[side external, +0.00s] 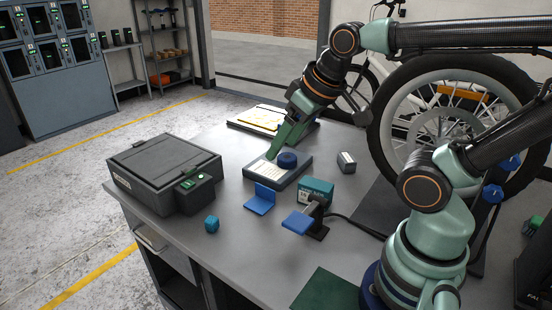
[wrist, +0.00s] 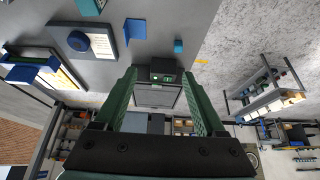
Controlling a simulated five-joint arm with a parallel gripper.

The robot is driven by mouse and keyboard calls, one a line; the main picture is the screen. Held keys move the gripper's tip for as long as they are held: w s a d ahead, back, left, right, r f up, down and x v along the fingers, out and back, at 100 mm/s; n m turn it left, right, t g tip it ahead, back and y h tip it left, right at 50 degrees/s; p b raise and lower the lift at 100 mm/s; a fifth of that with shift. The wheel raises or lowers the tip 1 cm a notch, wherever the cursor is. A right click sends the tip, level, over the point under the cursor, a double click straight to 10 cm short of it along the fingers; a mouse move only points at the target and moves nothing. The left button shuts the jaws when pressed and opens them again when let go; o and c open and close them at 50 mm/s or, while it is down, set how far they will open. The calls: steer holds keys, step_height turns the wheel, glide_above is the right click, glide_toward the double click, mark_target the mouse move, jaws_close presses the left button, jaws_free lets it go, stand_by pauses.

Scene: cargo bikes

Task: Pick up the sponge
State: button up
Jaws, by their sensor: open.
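I cannot tell for sure which item is the sponge. A small teal block (side external: 211,224) lies near the table's front edge, right of the black case; it also shows at the top of the wrist view (wrist: 178,46). A round blue piece (side external: 287,160) sits on a dark tray (side external: 262,184) with a white sheet; in the wrist view the piece (wrist: 78,41) is at upper left. My gripper (side external: 271,156) is over or beside that tray; its height is unclear. In the wrist view my gripper (wrist: 160,76) has its green fingers apart, with nothing held between them.
A black case (side external: 165,165) with a green-lit unit stands at the left. A blue angled piece (side external: 261,198), a teal box (side external: 315,190) and a small pale box (side external: 346,162) are nearby. A bike wheel (side external: 450,110) stands at right.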

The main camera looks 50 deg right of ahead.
steer(key=n, duration=0.1)
steer(key=n+g, duration=0.6)
steer(key=n, duration=1.3)
glide_above(211, 219)
step_height(211, 219, down, 13)
steer(key=f, duration=0.6)
steer(key=shift+s+f, duration=0.1)
steer(key=shift+s, duration=0.3)
steer(key=shift+w+f, duration=0.2)
steer(key=shift+f, duration=1.25)
steer(key=shift+w+f, duration=0.15)
steer(key=shift+f, duration=1.25)
jaws_close()
